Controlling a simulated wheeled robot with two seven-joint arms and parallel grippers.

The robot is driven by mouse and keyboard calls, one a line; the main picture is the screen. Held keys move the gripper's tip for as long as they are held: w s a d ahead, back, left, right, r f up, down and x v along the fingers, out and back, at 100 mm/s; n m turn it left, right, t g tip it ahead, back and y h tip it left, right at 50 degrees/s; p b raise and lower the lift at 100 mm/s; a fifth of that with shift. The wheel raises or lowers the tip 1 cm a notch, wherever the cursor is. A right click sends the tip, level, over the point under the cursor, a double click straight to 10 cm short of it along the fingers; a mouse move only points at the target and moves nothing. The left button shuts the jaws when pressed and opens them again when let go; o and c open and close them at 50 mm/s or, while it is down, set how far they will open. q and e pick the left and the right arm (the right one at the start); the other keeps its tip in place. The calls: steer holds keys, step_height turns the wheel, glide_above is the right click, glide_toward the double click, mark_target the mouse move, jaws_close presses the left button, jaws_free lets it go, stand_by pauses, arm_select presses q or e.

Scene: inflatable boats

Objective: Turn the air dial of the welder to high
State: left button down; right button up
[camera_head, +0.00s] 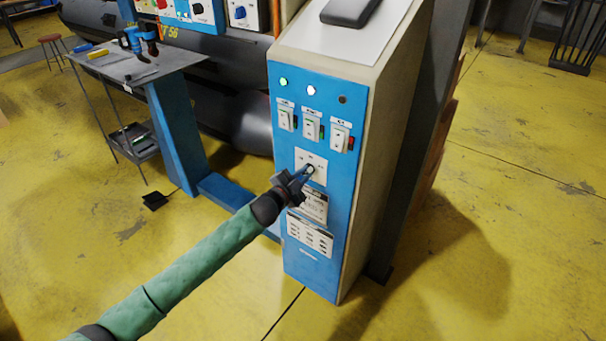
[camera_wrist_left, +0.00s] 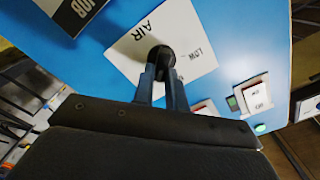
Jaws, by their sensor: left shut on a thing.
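The welder (camera_head: 352,235) is a tall cabinet with a blue front panel and beige side, in the middle of the head view. Its air dial (camera_wrist_left: 161,57) is a round black knob on a white plate marked AIR, with LOW readable at one side in the left wrist view. The dial plate (camera_head: 302,156) also shows in the head view, under the row of switches. My left gripper (camera_head: 308,172) reaches in from the lower left and is shut on the dial, one finger at each side. The fingers partly cover the dial and plate. My right gripper is not in view.
Three switches (camera_head: 312,130) sit above the dial, below green and white lamps. Label plates (camera_head: 310,233) are below it. A black object (camera_head: 348,12) lies on the cabinet top. A small table (camera_head: 180,60) with tools stands left. Yellow floor is open at right.

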arm_select(q)
steer(key=shift+f+m, duration=0.1)
steer(key=shift+m, duration=1)
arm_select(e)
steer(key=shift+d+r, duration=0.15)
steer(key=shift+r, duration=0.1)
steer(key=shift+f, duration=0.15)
arm_select(q)
steer(key=c, duration=1.4)
jaws_free()
steer(key=shift+d, duration=0.1)
steer(key=shift+c, duration=0.2)
steer(key=shift+s, duration=0.15)
